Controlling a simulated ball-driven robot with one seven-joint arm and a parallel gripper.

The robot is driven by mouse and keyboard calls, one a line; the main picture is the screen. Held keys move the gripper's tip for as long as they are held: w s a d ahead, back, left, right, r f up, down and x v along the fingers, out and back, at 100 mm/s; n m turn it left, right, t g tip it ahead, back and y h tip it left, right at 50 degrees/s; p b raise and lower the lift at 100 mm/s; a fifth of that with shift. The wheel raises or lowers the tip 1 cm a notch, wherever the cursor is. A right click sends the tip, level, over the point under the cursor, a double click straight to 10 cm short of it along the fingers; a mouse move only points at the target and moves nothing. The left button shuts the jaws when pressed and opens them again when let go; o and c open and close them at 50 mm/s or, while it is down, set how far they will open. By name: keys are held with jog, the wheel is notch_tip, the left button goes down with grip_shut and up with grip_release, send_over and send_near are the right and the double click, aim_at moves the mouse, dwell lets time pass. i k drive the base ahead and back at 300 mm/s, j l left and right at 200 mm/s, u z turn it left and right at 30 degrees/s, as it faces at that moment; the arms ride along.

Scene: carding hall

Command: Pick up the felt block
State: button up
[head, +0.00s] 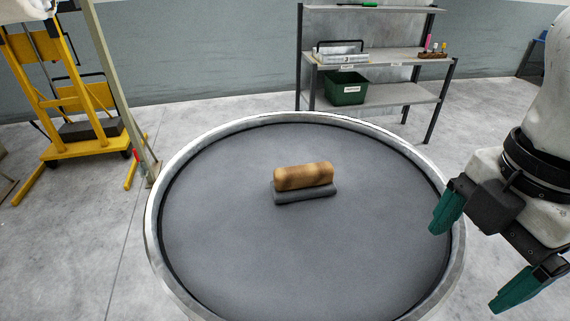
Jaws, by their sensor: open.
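The felt block (305,195) seems to be the grey piece with a tan-brown wooden rounded back (303,175) on top of it. It lies near the middle of a round grey table (240,250) with a metal rim. My gripper (478,258) is at the right, over the table's right edge, with its two teal fingers spread apart and nothing between them. It is well apart from the block. Nothing hides the block from this side.
The table's surface around the block is bare. A metal shelf (391,95) stands behind the table with a green bin (345,92) and small items. A yellow lifting frame (88,148) and a post (112,85) stand at the left.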

aim_at(294, 183)
jog(key=i+j, duration=0.75)
jog(key=j, duration=0.25)
